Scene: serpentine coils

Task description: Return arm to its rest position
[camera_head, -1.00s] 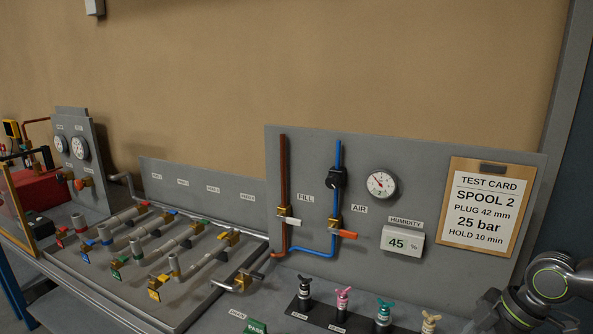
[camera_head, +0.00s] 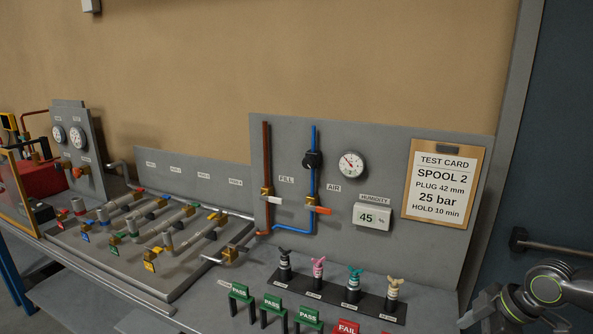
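My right arm comes in at the lower right of the head view. Its gripper (camera_head: 486,306) is partly in view at the bottom, right of the bench, and I cannot make out its fingers clearly. Nothing is visibly held in it. My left arm and gripper are not in view.
The bench carries a pipe rig (camera_head: 125,250), a grey panel (camera_head: 390,165) with valves and a pressure gauge (camera_head: 351,164), and a test card (camera_head: 444,190). A rack (camera_head: 335,292) holds several coloured plugs. Green PASS tags (camera_head: 272,303) and a red FAIL tag (camera_head: 347,327) stand in front. A dark door (camera_head: 560,150) with a bar is at the right.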

